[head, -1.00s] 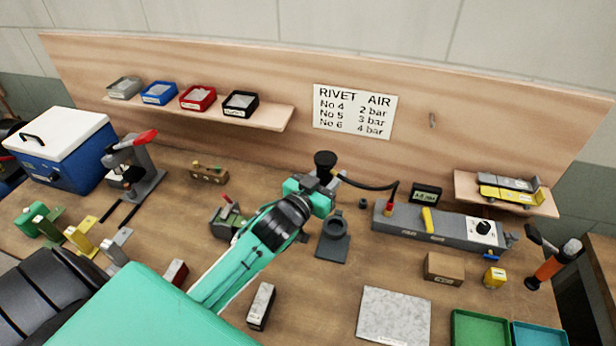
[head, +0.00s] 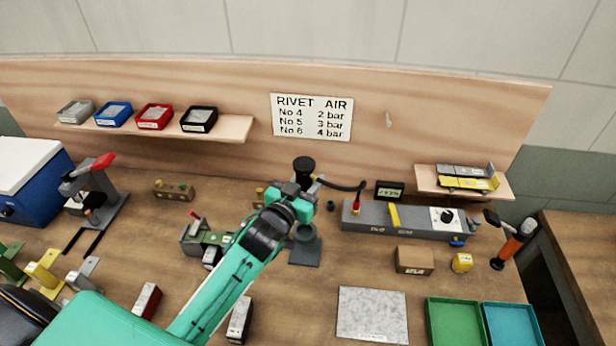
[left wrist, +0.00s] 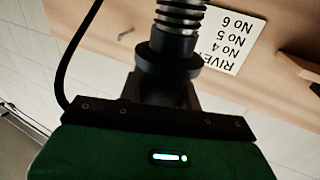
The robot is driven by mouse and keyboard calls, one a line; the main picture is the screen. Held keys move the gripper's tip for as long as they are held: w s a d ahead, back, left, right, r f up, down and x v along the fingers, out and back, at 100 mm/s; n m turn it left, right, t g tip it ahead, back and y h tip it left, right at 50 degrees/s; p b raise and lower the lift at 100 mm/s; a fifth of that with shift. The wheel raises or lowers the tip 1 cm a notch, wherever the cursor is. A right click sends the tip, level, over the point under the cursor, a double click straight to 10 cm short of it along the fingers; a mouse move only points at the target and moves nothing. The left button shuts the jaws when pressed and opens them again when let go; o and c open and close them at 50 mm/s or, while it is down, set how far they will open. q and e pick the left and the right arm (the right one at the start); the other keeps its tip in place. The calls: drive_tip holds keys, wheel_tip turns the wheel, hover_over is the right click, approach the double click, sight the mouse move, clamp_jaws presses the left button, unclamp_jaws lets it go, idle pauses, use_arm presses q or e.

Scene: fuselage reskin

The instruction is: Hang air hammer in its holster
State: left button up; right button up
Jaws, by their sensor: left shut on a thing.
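My left gripper (head: 302,192) is shut on the air hammer (head: 304,167) and holds it above the bench. The hammer's black round end sticks up above the jaws, and a black hose (head: 340,185) runs from it to the right. In the left wrist view the hammer shows as a dark body with a ribbed coil (left wrist: 180,18), close to the camera. A dark grey stand with a round ring (head: 306,252), which looks like the holster, is on the bench just below the gripper. The hammer's lower part is hidden by my gripper. My right gripper is not in view.
A grey air manifold (head: 375,225) with a dial stands right of the stand. A cardboard box (head: 414,261), a stone plate (head: 372,304) and green (head: 430,330) and teal trays lie in front. A green clamp-like fixture (head: 212,238) is left of my arm. A backboard closes the rear.

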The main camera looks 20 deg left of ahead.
use_arm(q)
wheel_tip(320, 180, down, 13)
drive_tip(key=b, duration=0.7)
drive_tip(key=shift+r+b, duration=0.2)
drive_tip(key=shift+b, duration=0.15)
drive_tip(key=o, duration=1.2)
drive_tip(key=shift+o, duration=0.2)
drive_tip(key=shift+s+f, duration=0.1)
drive_tip(key=shift+f, duration=0.1)
drive_tip(key=s+a+b, duration=0.1)
drive_tip(key=s+b, duration=0.3)
drive_tip(key=s, duration=0.9)
drive_tip(key=shift+s+a+r, duration=0.2)
drive_tip(key=shift+s+a, duration=0.1)
drive_tip(key=shift+a, duration=0.1)
drive_tip(key=shift+f, duration=0.1)
